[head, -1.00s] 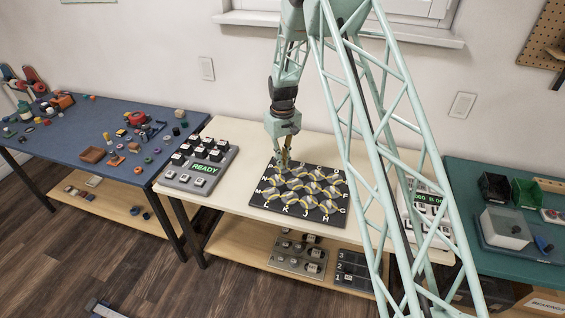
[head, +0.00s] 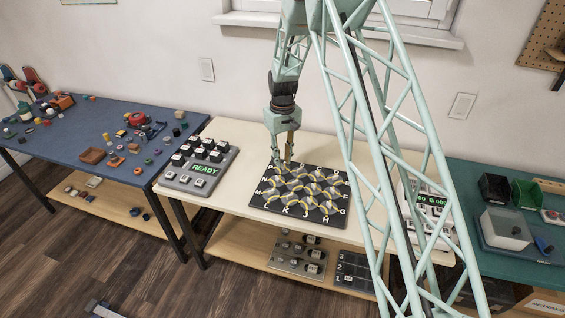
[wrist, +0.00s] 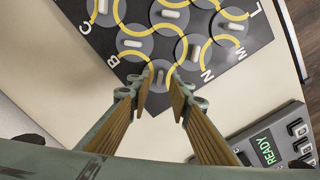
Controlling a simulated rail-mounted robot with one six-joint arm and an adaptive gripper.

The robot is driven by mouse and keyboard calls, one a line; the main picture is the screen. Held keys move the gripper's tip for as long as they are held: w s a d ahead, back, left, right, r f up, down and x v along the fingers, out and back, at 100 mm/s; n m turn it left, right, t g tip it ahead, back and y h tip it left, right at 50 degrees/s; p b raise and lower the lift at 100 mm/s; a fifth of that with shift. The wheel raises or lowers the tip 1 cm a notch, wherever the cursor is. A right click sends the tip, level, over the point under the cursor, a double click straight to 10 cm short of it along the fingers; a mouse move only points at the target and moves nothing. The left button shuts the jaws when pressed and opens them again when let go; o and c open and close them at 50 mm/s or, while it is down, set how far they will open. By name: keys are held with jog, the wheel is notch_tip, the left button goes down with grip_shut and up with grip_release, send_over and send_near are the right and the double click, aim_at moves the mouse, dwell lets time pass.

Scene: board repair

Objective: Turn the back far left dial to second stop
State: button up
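The black board (head: 335,222) lies on the cream table, with rows of grey round dials carrying yellow curved lines and pale knobs. White letters run along its edges. The back far left dial (wrist: 161,70) is at the board's corner, and in the wrist view its pale knob lies just beyond and between my fingertips. My gripper (head: 288,160) points down over that corner in the head view. In the wrist view my gripper (wrist: 161,92) is open, with a gap between its two tan fingers. I cannot tell whether the fingers touch the dial.
A grey panel (head: 177,182) with black-and-white keys and a green READY display stands left of the board. A control box (head: 425,212) is to the right, partly behind my arm. The cream table (head: 237,196) is bare between the panel and board.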

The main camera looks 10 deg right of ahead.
notch_tip(320, 180, up, 10)
dwell(0.6)
jog(key=shift+f, duration=0.1)
jog(key=s+r+m+t, duration=0.1)
jog(key=s+r, duration=1.2)
jog(key=r, duration=0.2)
jog(key=s+r+m+t, duration=0.1)
jog(key=s+r, duration=1.2)
jog(key=r, duration=0.3)
jog(key=s+r+t, duration=0.1)
jog(key=s+r, duration=0.1)
jog(key=s, duration=1.4)
jog(key=s+r+m+t, duration=0.1)
jog(key=s+r, duration=0.1)
jog(key=s, duration=1.5)
jog(key=shift+s, duration=0.3)
